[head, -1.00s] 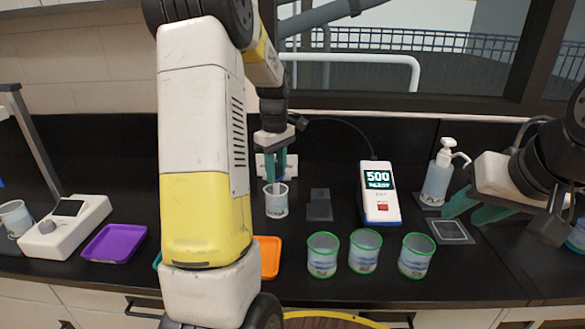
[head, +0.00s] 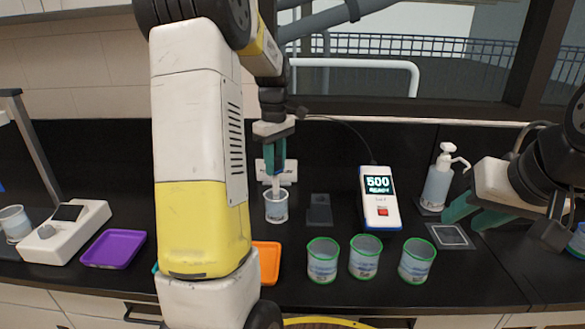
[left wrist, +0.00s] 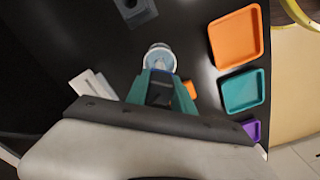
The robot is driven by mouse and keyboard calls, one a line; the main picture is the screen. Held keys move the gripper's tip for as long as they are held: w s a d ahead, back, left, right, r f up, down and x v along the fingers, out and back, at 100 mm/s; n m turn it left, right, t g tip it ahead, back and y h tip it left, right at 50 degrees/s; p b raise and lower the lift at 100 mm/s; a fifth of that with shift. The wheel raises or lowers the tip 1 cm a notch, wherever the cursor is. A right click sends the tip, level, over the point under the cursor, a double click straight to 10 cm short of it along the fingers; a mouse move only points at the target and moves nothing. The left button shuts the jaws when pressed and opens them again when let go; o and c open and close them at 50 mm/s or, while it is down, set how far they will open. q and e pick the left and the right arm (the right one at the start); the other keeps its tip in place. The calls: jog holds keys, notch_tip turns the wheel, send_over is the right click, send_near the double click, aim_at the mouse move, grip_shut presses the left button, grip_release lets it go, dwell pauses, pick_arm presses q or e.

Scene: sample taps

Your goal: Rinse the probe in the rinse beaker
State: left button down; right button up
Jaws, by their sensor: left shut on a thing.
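My left gripper (head: 276,172) is shut on the probe (head: 276,188), a pale upright stick whose cable runs toward the meter. The gripper is above the rinse beaker (head: 276,211), a clear cup with a white label. The probe's lower end is at the beaker's mouth; I cannot tell how far inside its tip is. In the left wrist view the beaker (left wrist: 158,54) lies just beyond the gripper (left wrist: 161,76), which hides most of the probe. My right gripper (head: 464,214) is open and empty at the right, over the counter near the pump bottle.
The meter (head: 380,199) reads 500 and READY. Several green-rimmed beakers, one here (head: 365,257), stand in front. An orange tray (head: 267,262), purple tray (head: 113,249), dark holder (head: 319,210) and pump bottle (head: 439,182) are around. A wall bounds the back.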

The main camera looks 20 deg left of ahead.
pick_arm(q)
jog(key=shift+r, duration=2.75)
